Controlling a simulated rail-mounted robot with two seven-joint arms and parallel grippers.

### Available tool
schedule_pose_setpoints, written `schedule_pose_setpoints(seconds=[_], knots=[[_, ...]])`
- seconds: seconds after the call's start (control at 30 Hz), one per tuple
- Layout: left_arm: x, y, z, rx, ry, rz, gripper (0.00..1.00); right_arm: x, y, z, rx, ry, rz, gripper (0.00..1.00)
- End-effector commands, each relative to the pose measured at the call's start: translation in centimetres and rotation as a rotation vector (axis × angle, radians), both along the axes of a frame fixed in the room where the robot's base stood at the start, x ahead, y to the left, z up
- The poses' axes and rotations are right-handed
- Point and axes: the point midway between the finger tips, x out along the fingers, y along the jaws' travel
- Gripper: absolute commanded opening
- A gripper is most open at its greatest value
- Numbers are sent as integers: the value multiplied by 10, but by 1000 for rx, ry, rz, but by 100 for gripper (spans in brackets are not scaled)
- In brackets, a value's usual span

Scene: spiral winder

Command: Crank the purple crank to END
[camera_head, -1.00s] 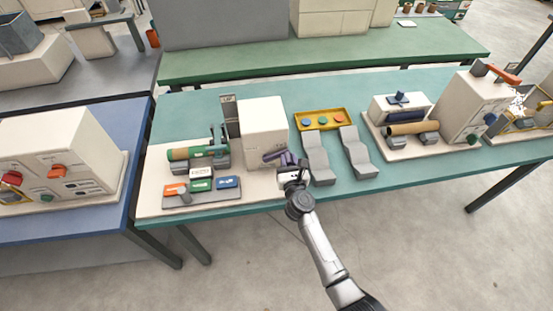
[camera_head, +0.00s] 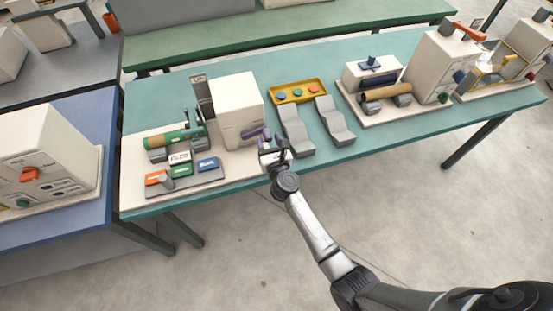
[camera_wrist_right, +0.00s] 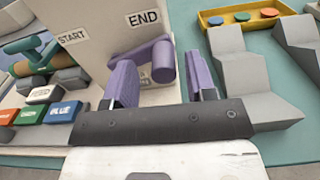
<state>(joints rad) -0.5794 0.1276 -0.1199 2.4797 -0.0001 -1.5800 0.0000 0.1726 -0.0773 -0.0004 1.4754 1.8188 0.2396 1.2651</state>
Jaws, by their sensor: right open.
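The purple crank (camera_head: 254,133) is on the front of a white box-shaped winder (camera_head: 237,100). In the right wrist view its arm (camera_wrist_right: 138,52) runs to the right and ends in a thick round handle (camera_wrist_right: 163,67). The END label (camera_wrist_right: 143,18) is above the crank arm; the START label (camera_wrist_right: 72,37) is to the left. My right gripper (camera_head: 273,153) is in front of the crank. In the right wrist view its two purple-faced fingers (camera_wrist_right: 161,85) are apart, with the handle between them in the picture; no contact is clear. My left gripper is out of view.
A block with orange, green and blue labelled buttons (camera_wrist_right: 38,113) stands left of the gripper. Grey stepped blocks (camera_head: 296,130) and a yellow tray (camera_head: 298,91) are to the right. Open floor lies in front.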

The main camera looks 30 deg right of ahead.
Motion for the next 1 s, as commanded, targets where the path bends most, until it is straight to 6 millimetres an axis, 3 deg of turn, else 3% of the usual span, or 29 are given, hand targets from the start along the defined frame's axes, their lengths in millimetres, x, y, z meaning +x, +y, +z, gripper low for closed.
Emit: schedule_pose_setpoints(seconds=[0.3, 0.5, 0.7, 1.0], knots=[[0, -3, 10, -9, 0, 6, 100, -64, 14, 0, 0, 3, 0, 51], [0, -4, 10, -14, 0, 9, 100, -92, 20, -1, 0, 1, 0, 51], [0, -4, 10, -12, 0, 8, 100, -106, 24, 0, -1, 1, 0, 51], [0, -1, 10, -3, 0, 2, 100, -110, 24, 0, -1, 0, 0, 51]])
